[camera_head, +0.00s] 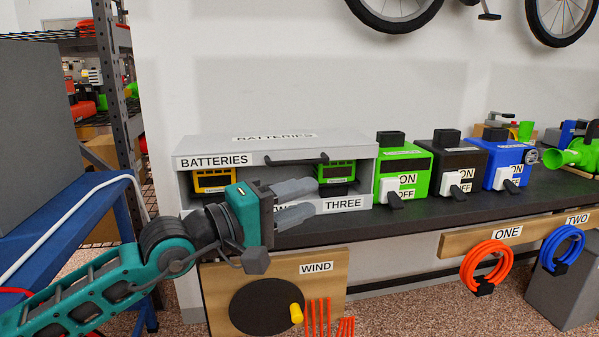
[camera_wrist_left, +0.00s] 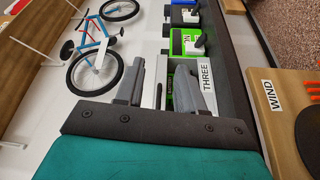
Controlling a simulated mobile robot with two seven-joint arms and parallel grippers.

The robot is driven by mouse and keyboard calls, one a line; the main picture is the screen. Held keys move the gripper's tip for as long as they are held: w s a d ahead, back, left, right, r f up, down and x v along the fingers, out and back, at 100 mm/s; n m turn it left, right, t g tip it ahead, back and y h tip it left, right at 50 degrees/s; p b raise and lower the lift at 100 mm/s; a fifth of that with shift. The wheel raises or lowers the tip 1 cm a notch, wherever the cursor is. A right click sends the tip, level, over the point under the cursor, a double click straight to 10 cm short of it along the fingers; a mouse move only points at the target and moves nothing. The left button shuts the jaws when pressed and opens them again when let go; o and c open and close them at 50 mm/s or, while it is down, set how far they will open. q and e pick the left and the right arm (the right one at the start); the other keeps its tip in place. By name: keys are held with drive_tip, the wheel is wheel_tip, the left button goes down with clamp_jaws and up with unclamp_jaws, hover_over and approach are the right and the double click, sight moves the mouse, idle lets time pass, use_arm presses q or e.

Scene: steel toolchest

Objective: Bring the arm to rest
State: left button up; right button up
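My left arm comes in from the left in the head view. My left gripper (camera_head: 308,198) is open, with a gap between its two grey fingers and nothing held there. It is in front of the grey batteries box (camera_head: 276,146), which has a dark handle along its top edge. A yellow battery (camera_head: 213,180) and a green battery (camera_head: 336,172) sit inside the box. In the left wrist view the open fingers (camera_wrist_left: 168,92) point toward the box and the green battery shows between them. My right gripper is not in view.
Green (camera_head: 403,166), black (camera_head: 453,170) and blue (camera_head: 502,165) switch boxes stand right of the batteries box on the dark bench (camera_head: 430,212). A WIND board (camera_head: 280,275) with a dark disc is below. A blue surface (camera_head: 75,215) and metal shelving (camera_head: 113,80) are at left.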

use_arm(q)
drive_tip(key=s+a+f+m+t+y, duration=0.2)
drive_tip(key=s+a+f+m+y, duration=0.15)
drive_tip(key=f+m, duration=0.35)
drive_tip(key=s+a+f+m+t+y, duration=0.2)
drive_tip(key=s+a+f+m+y, duration=0.15)
drive_tip(key=f+m, duration=0.4)
drive_tip(key=s+a+f+m+t+y, duration=0.2)
drive_tip(key=a+f+m+y, duration=0.25)
drive_tip(key=f, duration=0.55)
drive_tip(key=s+a+f+n+g+y, duration=0.1)
drive_tip(key=s+f+n+g, duration=0.2)
drive_tip(key=s+f+n, duration=0.3)
drive_tip(key=s+a+f+n+g, duration=0.2)
drive_tip(key=s+f+n, duration=0.3)
drive_tip(key=n, duration=0.1)
drive_tip(key=s+a+r+y+p, duration=0.1)
drive_tip(key=a+r+p, duration=0.2)
drive_tip(key=r+p, duration=1)
drive_tip(key=shift+s+p, duration=0.35)
drive_tip(key=shift+p, duration=2.4)
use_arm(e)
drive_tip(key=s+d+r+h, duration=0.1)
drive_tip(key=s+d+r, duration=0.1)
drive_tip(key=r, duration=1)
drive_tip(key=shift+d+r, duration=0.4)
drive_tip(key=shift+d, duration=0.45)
